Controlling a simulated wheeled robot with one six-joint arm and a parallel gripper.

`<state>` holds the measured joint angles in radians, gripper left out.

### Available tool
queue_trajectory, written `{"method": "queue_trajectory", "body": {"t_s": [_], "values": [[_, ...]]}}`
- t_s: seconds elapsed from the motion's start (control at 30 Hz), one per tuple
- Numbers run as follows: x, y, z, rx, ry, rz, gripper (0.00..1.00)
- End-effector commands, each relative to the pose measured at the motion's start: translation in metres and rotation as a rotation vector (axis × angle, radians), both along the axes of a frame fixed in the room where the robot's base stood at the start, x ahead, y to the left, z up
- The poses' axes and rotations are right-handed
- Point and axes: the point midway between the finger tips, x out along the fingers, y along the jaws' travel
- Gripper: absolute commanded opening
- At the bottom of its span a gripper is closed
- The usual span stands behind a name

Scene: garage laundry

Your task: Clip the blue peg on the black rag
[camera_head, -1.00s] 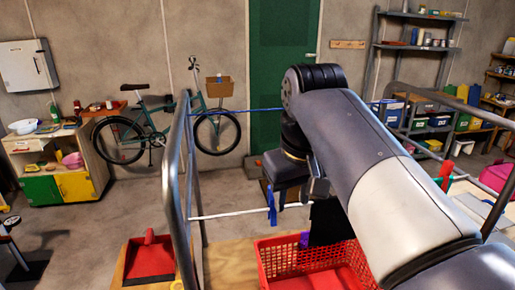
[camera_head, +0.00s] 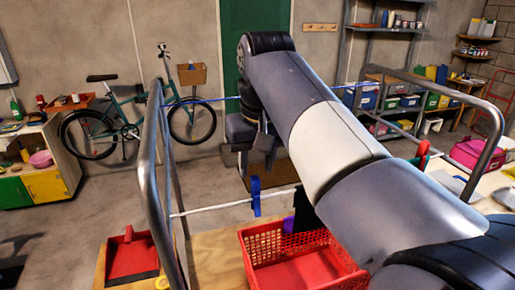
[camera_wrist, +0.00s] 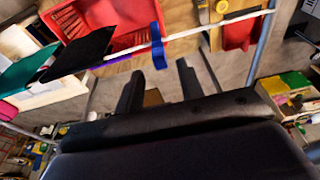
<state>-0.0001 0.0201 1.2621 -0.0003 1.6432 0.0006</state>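The blue peg (camera_head: 255,196) is upright on the white line, just left of the black rag (camera_head: 303,208), with a small gap between them. The rag hangs from the line and is partly hidden behind my arm. A purple peg (camera_head: 291,223) is at the rag. In the wrist view the blue peg (camera_wrist: 158,46) stands apart from my fingertips, and the black rag (camera_wrist: 82,50) is left of it. My gripper (camera_wrist: 158,78) is open, with nothing between its fingers. In the head view my gripper is beyond the line, above the peg, its fingers hard to make out.
A red basket (camera_head: 262,277) stands below the rag. A metal rack frame (camera_head: 152,175) holds the line at left. A red dustpan (camera_head: 131,258) lies at lower left. A green cloth (camera_wrist: 27,69) hangs past the rag.

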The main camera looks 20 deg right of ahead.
Motion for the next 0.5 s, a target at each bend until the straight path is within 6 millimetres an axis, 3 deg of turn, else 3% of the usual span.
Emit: {"method": "queue_trajectory", "body": {"t_s": [0.2, 0.5], "values": [[0.006, 0.000, -0.030, 0.000, 0.001, 0.000, 0.36], [0.011, 0.000, -0.050, 0.000, 0.001, 0.001, 0.36]]}}
